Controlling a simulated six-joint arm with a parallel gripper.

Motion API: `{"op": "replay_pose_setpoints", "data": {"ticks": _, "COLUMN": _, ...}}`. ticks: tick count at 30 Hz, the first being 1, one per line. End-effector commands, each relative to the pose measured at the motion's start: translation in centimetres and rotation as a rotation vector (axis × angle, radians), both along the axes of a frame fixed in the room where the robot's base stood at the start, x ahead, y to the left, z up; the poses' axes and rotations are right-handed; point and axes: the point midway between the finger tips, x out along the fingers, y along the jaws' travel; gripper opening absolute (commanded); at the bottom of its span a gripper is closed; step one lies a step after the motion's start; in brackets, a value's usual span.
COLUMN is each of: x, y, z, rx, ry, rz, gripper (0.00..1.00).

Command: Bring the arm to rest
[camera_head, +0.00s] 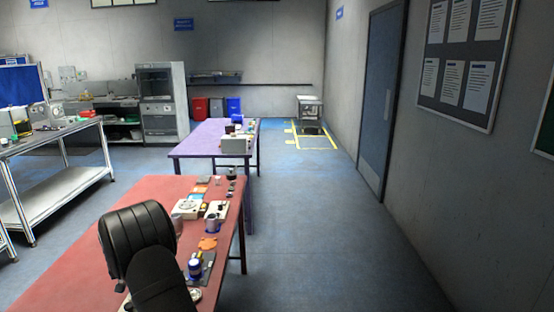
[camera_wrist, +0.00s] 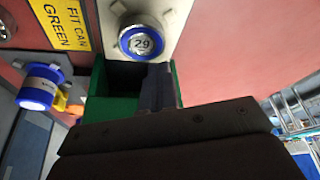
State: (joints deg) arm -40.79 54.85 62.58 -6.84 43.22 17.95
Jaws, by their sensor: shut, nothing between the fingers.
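My gripper (camera_wrist: 158,85) shows in the wrist view as dark fingers, shut and empty, in front of a green box (camera_wrist: 110,90). A blue-ringed round can marked 29 (camera_wrist: 142,43) is just beyond the fingertips, on a pale surface, apart from them as far as I can tell. In the head view my black arm rises over the near part of the red table (camera_head: 75,255). It hides part of the tabletop, and I cannot make out the fingers there.
A blue-and-white can (camera_wrist: 42,85) is left of the fingers, near a yellow sign reading "FIT CAN GREEN" (camera_wrist: 62,22). Several small items line the red table's right side, including a blue can (camera_head: 195,268). A purple table (camera_head: 195,140) stands behind. The right floor (camera_head: 320,220) is clear.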

Motion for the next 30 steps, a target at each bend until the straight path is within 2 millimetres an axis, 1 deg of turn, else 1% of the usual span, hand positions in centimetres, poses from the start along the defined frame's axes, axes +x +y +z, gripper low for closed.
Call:
{"op": "replay_pose_setpoints", "data": {"ticks": 2, "x": 1.0, "y": 0.5, "z": 0.1, "rx": 0.000, "ry": 0.000, "rz": -0.001, "gripper": 0.00}}
{"op": "replay_pose_setpoints", "data": {"ticks": 4, "x": 1.6, "y": 0.8, "z": 1.4, "rx": 0.003, "ry": -0.002, "rz": -0.001, "gripper": 0.00}}
{"op": "replay_pose_setpoints", "data": {"ticks": 18, "x": -1.5, "y": -0.8, "z": 10.1, "rx": 0.001, "ry": -0.002, "rz": -0.001, "gripper": 0.00}}
{"op": "replay_pose_setpoints", "data": {"ticks": 30, "x": -3.0, "y": -5.0, "z": 13.3, "rx": 0.016, "ry": -0.014, "rz": 0.206, "gripper": 0.00}}
